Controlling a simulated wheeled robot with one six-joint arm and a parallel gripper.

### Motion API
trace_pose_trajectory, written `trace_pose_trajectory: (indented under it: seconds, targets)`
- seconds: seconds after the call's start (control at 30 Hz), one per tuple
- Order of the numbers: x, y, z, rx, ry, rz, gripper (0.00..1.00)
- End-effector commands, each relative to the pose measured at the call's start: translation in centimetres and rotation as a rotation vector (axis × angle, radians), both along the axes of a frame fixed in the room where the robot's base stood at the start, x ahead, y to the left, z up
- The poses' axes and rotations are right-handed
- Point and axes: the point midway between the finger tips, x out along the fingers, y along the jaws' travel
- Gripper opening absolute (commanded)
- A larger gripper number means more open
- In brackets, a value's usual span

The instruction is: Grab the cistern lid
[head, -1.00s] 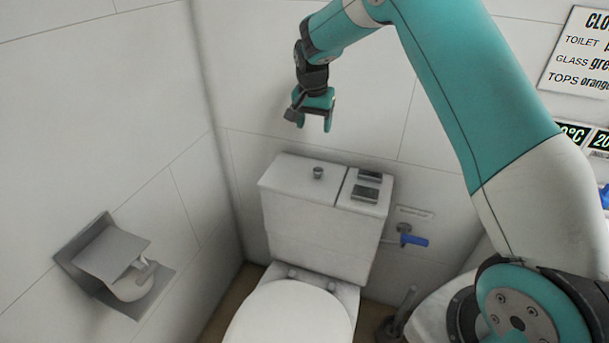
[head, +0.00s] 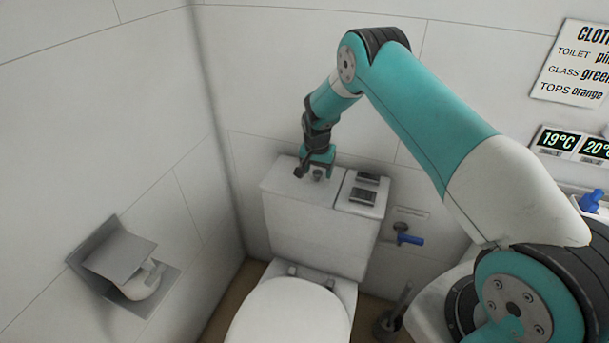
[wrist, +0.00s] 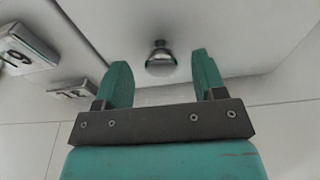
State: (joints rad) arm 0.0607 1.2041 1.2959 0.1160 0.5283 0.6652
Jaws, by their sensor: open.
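The cistern lid (head: 285,184) is the white top of the toilet tank, left of a seam. A small round metal knob (head: 317,175) stands on it. In the wrist view the knob (wrist: 160,60) is ahead of and between the two teal fingers, with the white lid (wrist: 215,30) around it. My gripper (head: 316,168) is over the lid at the knob, pointing down. In the wrist view my gripper (wrist: 157,80) is open, with nothing between the fingertips. The head view does not show clearly whether a finger touches the knob.
A blue-handled valve (head: 410,240) is on the wall to the right. The toilet seat (head: 290,318) is in front, and a paper holder (head: 125,265) is on the left wall.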

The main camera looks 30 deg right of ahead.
Motion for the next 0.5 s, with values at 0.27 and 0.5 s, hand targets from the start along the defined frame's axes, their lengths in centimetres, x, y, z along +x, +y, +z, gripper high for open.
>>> trace_pose_trajectory:
  seconds: [0.27, 0.5]
  targets:
    - [0.3, -0.2, -1.7, 0.001, -0.002, 0.001, 0.64]
    - [0.3, -0.2, -1.7, 0.001, -0.002, 0.001, 0.39]
